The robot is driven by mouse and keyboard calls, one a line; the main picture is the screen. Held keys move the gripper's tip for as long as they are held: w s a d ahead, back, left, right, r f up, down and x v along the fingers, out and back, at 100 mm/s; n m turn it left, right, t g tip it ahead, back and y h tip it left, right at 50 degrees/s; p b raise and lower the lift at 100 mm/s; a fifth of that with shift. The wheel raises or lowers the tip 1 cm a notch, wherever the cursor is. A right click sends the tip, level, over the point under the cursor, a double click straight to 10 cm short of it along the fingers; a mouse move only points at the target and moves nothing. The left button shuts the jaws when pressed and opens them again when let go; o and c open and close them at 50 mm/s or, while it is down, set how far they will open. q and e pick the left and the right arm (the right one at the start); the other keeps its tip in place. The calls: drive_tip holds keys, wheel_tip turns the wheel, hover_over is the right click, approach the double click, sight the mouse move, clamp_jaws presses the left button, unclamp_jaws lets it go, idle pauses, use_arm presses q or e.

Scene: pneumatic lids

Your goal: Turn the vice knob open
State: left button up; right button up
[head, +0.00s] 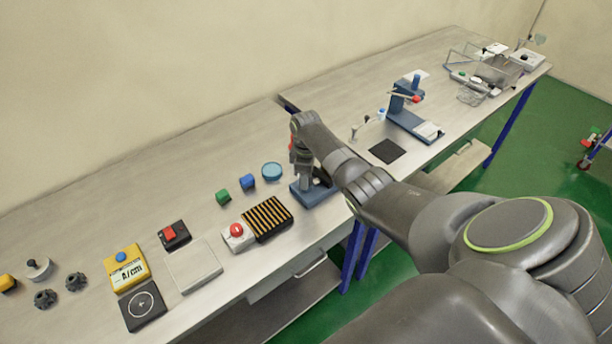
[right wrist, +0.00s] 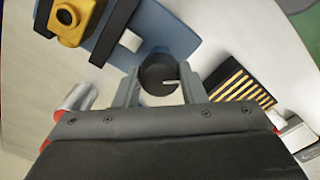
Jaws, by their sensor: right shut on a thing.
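The blue vice (head: 313,193) stands on the bench near its front edge, partly hidden by my right gripper (head: 304,176). My right gripper points down over the vice. In the right wrist view, my right gripper (right wrist: 160,88) has its two grey fingers on either side of a dark round knob (right wrist: 157,70) with a light mark, and is shut on it. The blue vice body (right wrist: 172,27) lies behind the knob. The mark's exact turn angle is hard to read. My left gripper is not in view.
A black-and-yellow striped block (head: 267,219) and a red button box (head: 237,235) sit close left of the vice. A blue stand (head: 408,115) is farther right.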

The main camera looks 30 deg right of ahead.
drive_tip(key=n, duration=0.4)
drive_tip(key=shift+w+r+n, duration=0.1)
drive_tip(key=shift+n, duration=2.7)
drive_tip(key=o, duration=1)
wheel_tip(320, 180, up, 17)
drive_tip(key=shift+r+b, duration=0.2)
drive_tip(key=shift+b, duration=0.15)
